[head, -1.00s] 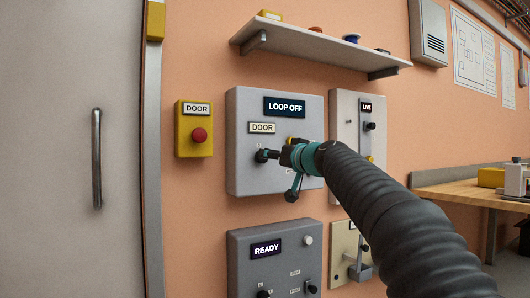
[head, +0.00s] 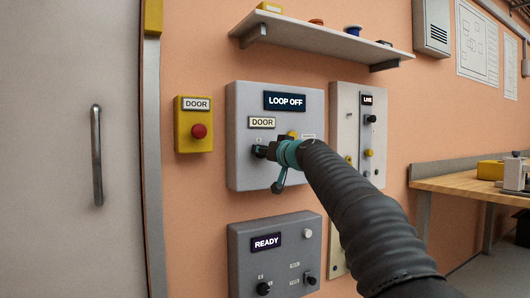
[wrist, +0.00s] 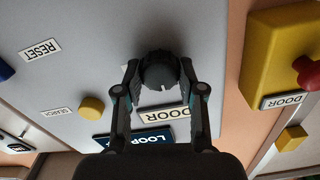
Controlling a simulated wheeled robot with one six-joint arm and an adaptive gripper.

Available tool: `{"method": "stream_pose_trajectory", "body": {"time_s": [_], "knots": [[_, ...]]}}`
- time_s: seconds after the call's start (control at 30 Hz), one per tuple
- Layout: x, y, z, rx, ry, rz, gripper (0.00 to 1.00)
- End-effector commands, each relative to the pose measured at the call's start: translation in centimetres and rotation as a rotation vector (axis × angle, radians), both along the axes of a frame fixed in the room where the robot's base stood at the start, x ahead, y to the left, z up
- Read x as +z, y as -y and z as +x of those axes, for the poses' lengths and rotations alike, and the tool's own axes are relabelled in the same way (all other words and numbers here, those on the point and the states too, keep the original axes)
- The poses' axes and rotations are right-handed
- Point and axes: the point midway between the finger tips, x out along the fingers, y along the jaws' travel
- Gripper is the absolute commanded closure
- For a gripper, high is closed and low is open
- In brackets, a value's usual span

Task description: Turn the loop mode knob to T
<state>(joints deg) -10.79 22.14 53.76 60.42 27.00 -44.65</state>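The dark round knob (head: 260,151) sits on the grey LOOP OFF panel (head: 240,178), below its DOOR label. I take it to be the loop mode knob. In the wrist view the knob (wrist: 160,70) lies between the two fingers, with a small pale mark on the side towards the DOOR label. My gripper (wrist: 160,64) is open around the knob, with narrow gaps at its sides; contact is not clear. In the head view my gripper (head: 268,152) hides the panel right of the knob. No T mark is legible.
A yellow DOOR box with a red button (head: 199,131) is left of the panel. A READY panel (head: 240,270) is below, a LIVE panel (head: 345,105) to the right, a shelf (head: 300,38) above. A yellow button (wrist: 92,107) is near the fingers.

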Motion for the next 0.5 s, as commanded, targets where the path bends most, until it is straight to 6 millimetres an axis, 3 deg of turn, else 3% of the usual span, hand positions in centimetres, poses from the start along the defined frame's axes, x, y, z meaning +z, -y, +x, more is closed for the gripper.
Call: {"method": "stream_pose_trajectory", "body": {"time_s": [0.07, 0.5], "knots": [[0.0, 0.03, 0.02, -0.001, 0.0, 0.0, 0.96], [0.01, 0.09, 0.05, -0.001, -0.045, 0.068, 0.96]]}}
